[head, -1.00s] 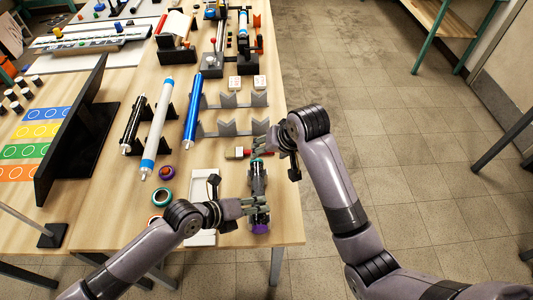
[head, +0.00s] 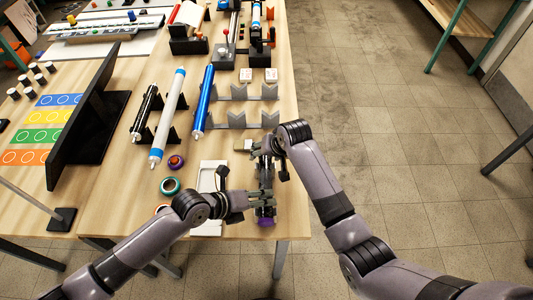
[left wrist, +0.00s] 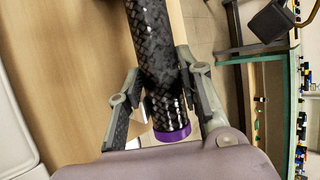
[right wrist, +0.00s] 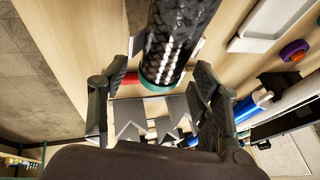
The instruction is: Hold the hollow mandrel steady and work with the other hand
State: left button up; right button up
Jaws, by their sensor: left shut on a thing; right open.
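The hollow mandrel is a black carbon-weave tube (head: 266,176) at the table's right front, with a purple end (head: 266,221) towards me. My left gripper (head: 257,200) is shut on it near that purple end; the left wrist view shows the tube (left wrist: 158,40) between the fingers and the purple rim (left wrist: 172,133). My right gripper (head: 266,148) is open at the far end and hides that end in the head view. In the right wrist view, the tube (right wrist: 180,30) and its teal end (right wrist: 160,84) show between the spread fingers, with no clear grip.
A white tray (head: 209,178) lies left of the mandrel. Teal (head: 170,186) and purple (head: 176,162) rings lie farther left. Grey V-notched stands (head: 240,119), a blue tube (head: 203,100) and a white tube (head: 167,120) lie beyond. The table's right edge is close, with open floor beyond.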

jog(key=shift+c, duration=0.2)
jog(key=c, duration=1.1)
jog(key=o, duration=1.1)
jog(key=shift+o, duration=0.2)
jog(key=v, duration=1.1)
jog(key=shift+s+d+r, duration=0.15)
jog(key=shift+s+r, duration=0.05)
jog(key=shift+r, duration=0.1)
jog(key=shift+c, duration=0.2)
jog(key=d+f+m+t+y, duration=0.1)
jog(key=d+f+m+y, duration=0.1)
jog(key=d+f+y, duration=0.4)
jog(key=shift+y, duration=0.3)
jog(key=x, duration=0.8)
jog(key=r+x, duration=0.1)
jog(key=x, duration=0.2)
jog(key=shift+w+a+f, duration=0.2)
jog(key=shift+w+a, duration=0.15)
jog(key=shift+a, duration=0.25)
